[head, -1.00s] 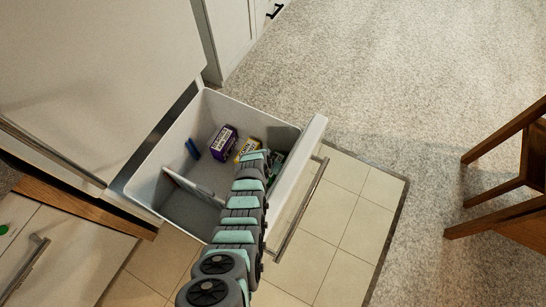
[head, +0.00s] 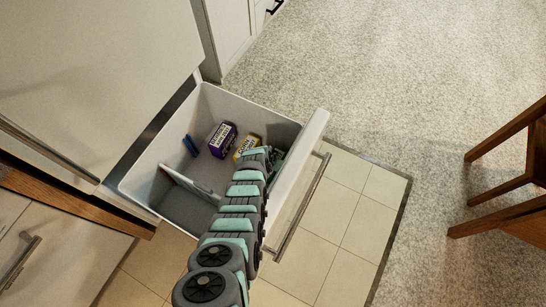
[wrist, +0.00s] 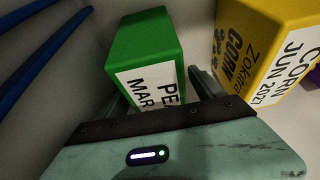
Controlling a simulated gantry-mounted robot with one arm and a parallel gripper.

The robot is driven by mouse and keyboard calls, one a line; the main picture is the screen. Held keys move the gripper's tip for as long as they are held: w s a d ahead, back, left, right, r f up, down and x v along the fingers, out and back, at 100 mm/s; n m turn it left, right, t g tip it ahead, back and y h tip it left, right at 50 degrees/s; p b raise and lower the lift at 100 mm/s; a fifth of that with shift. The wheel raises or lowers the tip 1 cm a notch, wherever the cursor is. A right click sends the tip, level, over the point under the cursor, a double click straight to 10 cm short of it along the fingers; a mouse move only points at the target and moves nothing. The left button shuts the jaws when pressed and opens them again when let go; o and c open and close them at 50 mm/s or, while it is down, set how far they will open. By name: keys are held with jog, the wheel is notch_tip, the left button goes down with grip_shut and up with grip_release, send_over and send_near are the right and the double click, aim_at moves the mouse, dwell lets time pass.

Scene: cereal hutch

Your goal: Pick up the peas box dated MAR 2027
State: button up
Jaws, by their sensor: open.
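The peas box is green with a white label reading "PE" and "MAR" in the wrist view (wrist: 145,48); the rest of the print, including the year, is hidden. It stands in the pulled-out drawer (head: 303,185). My gripper (wrist: 162,92) is open, with one finger near each side of the green box's near end. I cannot tell whether they touch it. In the head view my arm reaches into the drawer's right part and mostly hides the gripper and this box.
A yellow corn box (wrist: 262,50), labelled JUN 2027, stands close to the right finger and also shows in the head view (head: 247,146). A purple box (head: 222,139) is left of it.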

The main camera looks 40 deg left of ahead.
jog(key=shift+f, duration=0.1)
jog(key=shift+c, duration=0.2)
grip_shut()
dwell(0.8)
